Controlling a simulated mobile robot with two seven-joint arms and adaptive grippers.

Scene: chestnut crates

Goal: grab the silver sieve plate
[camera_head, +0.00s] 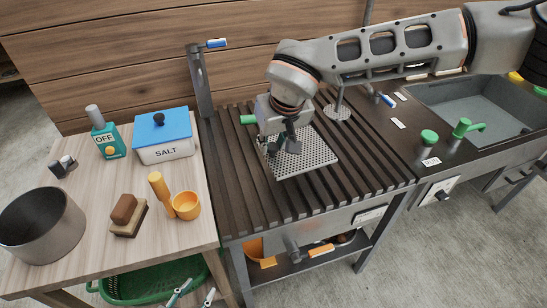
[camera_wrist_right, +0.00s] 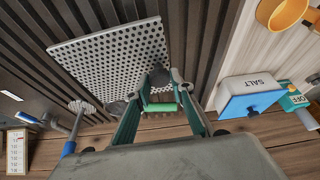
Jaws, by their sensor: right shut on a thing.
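The silver sieve plate (camera_head: 312,158) is a square, perforated metal sheet over the dark slatted rack. My right gripper (camera_head: 279,147) is at its left part, shut on it; the fingers partly hide the hold. In the right wrist view the plate (camera_wrist_right: 105,58) spreads ahead and to the left of my right gripper (camera_wrist_right: 160,84), whose fingertips meet at its edge. A green bar (camera_wrist_right: 162,108) shows between the fingers. I cannot tell whether the plate touches the slats. My left gripper is not in view.
The slatted rack (camera_head: 225,180) has bare room around the plate. A blue-lidded salt box (camera_head: 163,150), orange cup (camera_head: 186,206), brush (camera_head: 128,222) and pot (camera_head: 40,232) stand on the left table. A sink (camera_head: 480,100) and green-topped fittings (camera_head: 429,137) are at the right.

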